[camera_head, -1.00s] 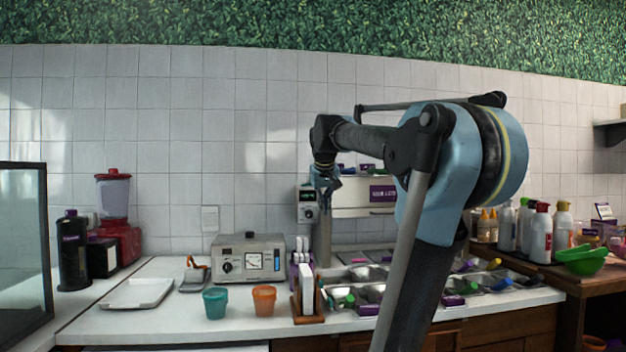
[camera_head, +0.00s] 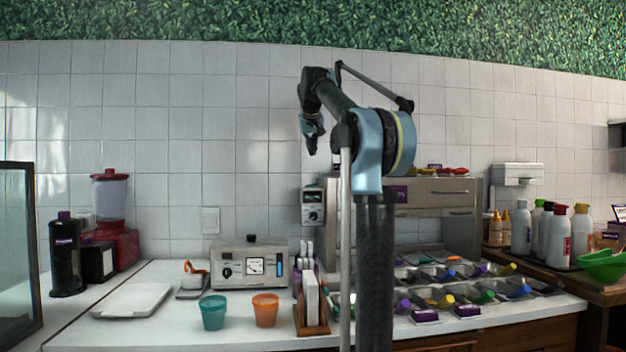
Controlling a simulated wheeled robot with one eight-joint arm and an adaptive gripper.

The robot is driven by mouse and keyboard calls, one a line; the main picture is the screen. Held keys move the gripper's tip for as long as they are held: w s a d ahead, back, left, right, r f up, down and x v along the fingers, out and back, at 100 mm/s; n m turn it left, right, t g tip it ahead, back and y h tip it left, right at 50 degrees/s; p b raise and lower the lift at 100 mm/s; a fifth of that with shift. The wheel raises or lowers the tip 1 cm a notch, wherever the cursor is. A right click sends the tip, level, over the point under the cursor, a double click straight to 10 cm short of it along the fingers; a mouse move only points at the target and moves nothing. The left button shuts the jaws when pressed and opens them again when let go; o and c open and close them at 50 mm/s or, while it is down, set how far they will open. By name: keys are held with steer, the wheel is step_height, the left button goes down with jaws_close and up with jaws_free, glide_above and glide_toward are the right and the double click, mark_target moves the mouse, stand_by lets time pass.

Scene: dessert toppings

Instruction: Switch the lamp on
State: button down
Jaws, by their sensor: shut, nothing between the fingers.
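I cannot make out a distinct lamp. A metal control box (camera_head: 249,252) stands on the counter against the tiled wall, with a black knob (camera_head: 226,272), a square gauge and a narrow blue strip (camera_head: 279,265) on its front. I cannot tell whether this strip is a light. A smaller grey unit (camera_head: 313,207) with a display and a dial hangs at the left end of the metal shelf unit. My gripper (camera_head: 311,150) points down, shut and empty, well above this smaller unit in the picture and touching nothing.
Teal cup (camera_head: 213,312) and orange cup (camera_head: 265,310) stand before the control box. A wooden holder (camera_head: 311,318) stands right of them. The metal shelf unit (camera_head: 440,196) and several topping pans (camera_head: 432,275) lie behind my arm. A white tray (camera_head: 132,300) lies left.

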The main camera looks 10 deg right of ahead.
steer(key=shift+w+d, duration=0.1)
glide_above(312, 185)
steer(key=w, duration=0.1)
step_height(312, 185, down, 7)
steer(key=shift+d+f, duration=0.1)
steer(key=shift+d, duration=0.05)
steer(key=f, duration=0.3)
steer(key=shift+s+d, duration=0.1)
steer(key=shift+d, duration=0.1)
steer(key=shift+f, duration=0.4)
